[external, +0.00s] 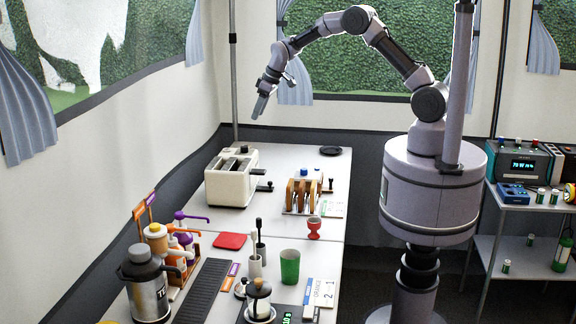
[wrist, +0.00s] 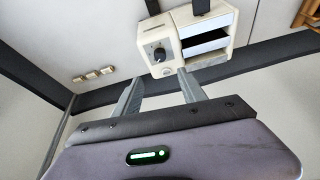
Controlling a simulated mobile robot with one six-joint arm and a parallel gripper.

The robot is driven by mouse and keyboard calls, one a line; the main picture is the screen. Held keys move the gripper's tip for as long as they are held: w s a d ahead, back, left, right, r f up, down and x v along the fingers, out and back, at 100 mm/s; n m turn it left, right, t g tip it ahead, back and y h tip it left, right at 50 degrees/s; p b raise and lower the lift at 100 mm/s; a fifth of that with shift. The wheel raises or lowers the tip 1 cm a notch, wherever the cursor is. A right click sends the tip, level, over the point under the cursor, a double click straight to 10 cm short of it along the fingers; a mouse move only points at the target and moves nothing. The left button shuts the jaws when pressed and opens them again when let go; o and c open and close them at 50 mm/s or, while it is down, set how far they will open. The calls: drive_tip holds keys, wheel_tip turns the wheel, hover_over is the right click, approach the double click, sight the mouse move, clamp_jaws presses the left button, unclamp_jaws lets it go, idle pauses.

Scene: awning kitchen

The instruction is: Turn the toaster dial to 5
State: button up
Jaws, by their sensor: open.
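The cream toaster (external: 230,178) stands at the far left end of the white table in the external view, with dark levers on its right side. In the wrist view the toaster (wrist: 205,42) is at the top centre. Its round dark dial (wrist: 159,54) sits on a light panel; the number it points to is too small to read. My gripper (external: 260,106) is raised in the air above and beyond the toaster, pointing down. In the wrist view my gripper (wrist: 162,92) has its two fingers apart with nothing between them. The dial appears just above the gap, not touched.
A toast rack (external: 302,193) stands right of the toaster, with a red egg cup (external: 314,228) nearer. A dark plate (external: 330,151) lies at the table's back. Sauce pumps, a flask (external: 146,284) and a green cup (external: 290,266) fill the near part. The air around my gripper is clear.

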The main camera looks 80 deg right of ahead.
sight(244, 149)
drive_tip(key=b+x, duration=0.2)
drive_tip(key=x, duration=1.2)
drive_tip(key=shift+f+b, duration=0.3)
drive_tip(key=shift+c, duration=0.4)
clamp_jaws()
